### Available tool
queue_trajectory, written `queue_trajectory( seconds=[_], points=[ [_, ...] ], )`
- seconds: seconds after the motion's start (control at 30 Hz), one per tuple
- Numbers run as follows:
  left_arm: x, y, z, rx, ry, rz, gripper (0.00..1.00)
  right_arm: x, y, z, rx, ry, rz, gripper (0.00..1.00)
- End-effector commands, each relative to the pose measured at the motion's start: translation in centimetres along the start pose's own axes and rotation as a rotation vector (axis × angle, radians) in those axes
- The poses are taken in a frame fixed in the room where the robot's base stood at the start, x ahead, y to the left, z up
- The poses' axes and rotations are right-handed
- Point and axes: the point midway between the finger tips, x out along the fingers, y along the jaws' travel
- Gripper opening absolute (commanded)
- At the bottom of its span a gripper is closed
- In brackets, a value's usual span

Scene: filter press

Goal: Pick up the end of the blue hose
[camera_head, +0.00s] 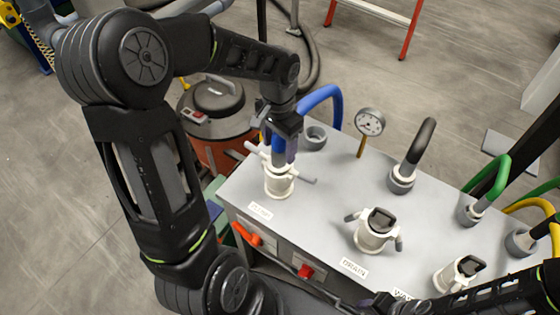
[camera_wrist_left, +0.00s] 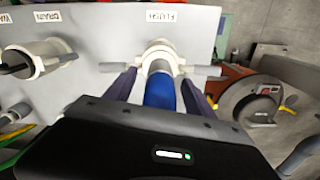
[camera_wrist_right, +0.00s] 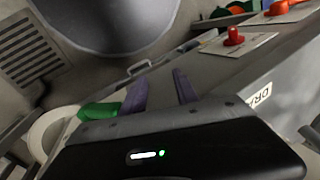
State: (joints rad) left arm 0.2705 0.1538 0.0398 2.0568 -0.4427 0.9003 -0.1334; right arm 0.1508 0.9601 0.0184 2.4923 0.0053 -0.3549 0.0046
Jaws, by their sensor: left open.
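The blue hose (camera_head: 322,97) arches from a grey socket on the panel box to the white FLUSH coupling (camera_head: 279,181). Its end (camera_wrist_left: 160,91) sits at the mouth of the coupling (camera_wrist_left: 160,58), which has levers on both sides. My left gripper (camera_head: 281,150) is over the coupling. Its purple fingers (camera_wrist_left: 159,88) stand open on both sides of the hose end, with gaps visible. The left arm hides part of the hose in the head view. My right gripper (camera_wrist_right: 160,92) is open and empty beside the box's front; its arm enters the head view at lower right.
The grey box top (camera_head: 330,190) also carries the DRAIN coupling (camera_head: 376,231), another white coupling (camera_head: 460,274), a gauge (camera_head: 370,122), and black (camera_head: 418,142), green (camera_head: 492,179) and yellow hoses. An orange-and-black vacuum (camera_head: 213,108) stands behind left. Red knobs are on the front.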

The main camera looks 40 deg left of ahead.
Motion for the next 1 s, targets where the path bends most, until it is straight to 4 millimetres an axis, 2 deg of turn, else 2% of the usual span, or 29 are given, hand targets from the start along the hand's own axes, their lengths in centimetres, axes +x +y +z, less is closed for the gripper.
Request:
queue_trajectory(
  seconds=[0.63, 1.0],
  points=[
    [0.21, 0.00, -0.02, 0.000, 0.001, 0.000, 0.63, 0.12, 0.03, -0.01, 0.000, 0.000, -0.001, 0.36],
    [0.21, 0.00, -0.02, 0.000, 0.001, 0.000, 0.33, 0.12, 0.03, -0.01, 0.000, 0.000, 0.000, 0.36]
  ],
)
